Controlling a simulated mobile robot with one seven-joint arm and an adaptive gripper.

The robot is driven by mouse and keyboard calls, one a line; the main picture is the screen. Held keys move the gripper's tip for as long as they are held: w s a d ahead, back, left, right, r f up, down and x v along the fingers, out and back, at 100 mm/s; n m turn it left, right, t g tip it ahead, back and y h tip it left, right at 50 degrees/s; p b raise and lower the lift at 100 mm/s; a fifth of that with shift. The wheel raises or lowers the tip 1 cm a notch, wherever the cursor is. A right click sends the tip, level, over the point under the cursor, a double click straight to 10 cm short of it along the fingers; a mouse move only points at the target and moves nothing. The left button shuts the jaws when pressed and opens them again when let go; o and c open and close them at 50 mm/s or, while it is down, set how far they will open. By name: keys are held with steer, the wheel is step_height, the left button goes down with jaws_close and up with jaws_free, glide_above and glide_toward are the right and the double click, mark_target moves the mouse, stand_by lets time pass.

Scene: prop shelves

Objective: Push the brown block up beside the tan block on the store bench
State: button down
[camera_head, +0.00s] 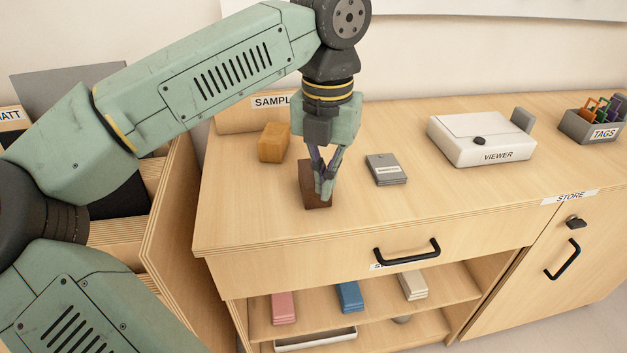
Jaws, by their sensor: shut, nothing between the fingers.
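The brown block (314,201) is dark and lies on the left part of the store bench top (240,218). The tan block (274,142) is an orange-tan box, behind and to the left of the brown block, with a clear gap of bench between them. My gripper (324,198) points down at the brown block, with its fingers shut and nothing between them. The fingers hide the right part of the brown block. I cannot tell whether they touch it.
A grey labelled stack (386,169) lies right of my gripper. A white viewer (482,139) and a grey tags bin (592,127) stand farther right. A sample box (238,118) stands behind the tan block. The bench's left edge is near both blocks; its front right is clear.

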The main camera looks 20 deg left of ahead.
mark_target(310, 160)
steer(key=shift+f, duration=0.15)
steer(key=shift+f+b, duration=2.9)
steer(key=shift+f, duration=0.55)
steer(key=shift+w+a, duration=0.1)
steer(key=shift+w, duration=0.05)
steer(key=shift+w+a+p, duration=0.3)
steer(key=shift+w+a, duration=0.45)
steer(key=shift+w, duration=0.25)
steer(key=shift+w+a+p, duration=0.35)
steer(key=shift+w+a, duration=0.4)
steer(key=shift+w, duration=0.3)
steer(key=shift+w+a+p, duration=0.3)
steer(key=shift+w+a, duration=0.45)
steer(key=shift+w, duration=0.25)
steer(key=shift+w+a+p, duration=0.3)
steer(key=shift+w+a, duration=0.2)
steer(key=shift+w, duration=0.15)
steer(key=shift+w+a+p, duration=0.3)
steer(key=shift+w+a, duration=0.15)
steer(key=shift+w, duration=0.2)
steer(key=shift+w+a, duration=0.15)
steer(key=shift+w, duration=0.05)
steer(key=shift+w+a+p, duration=0.65)
steer(key=shift+w, duration=0.3)
steer(key=shift+w+a+p, duration=0.65)
steer(key=shift+w, duration=0.25)
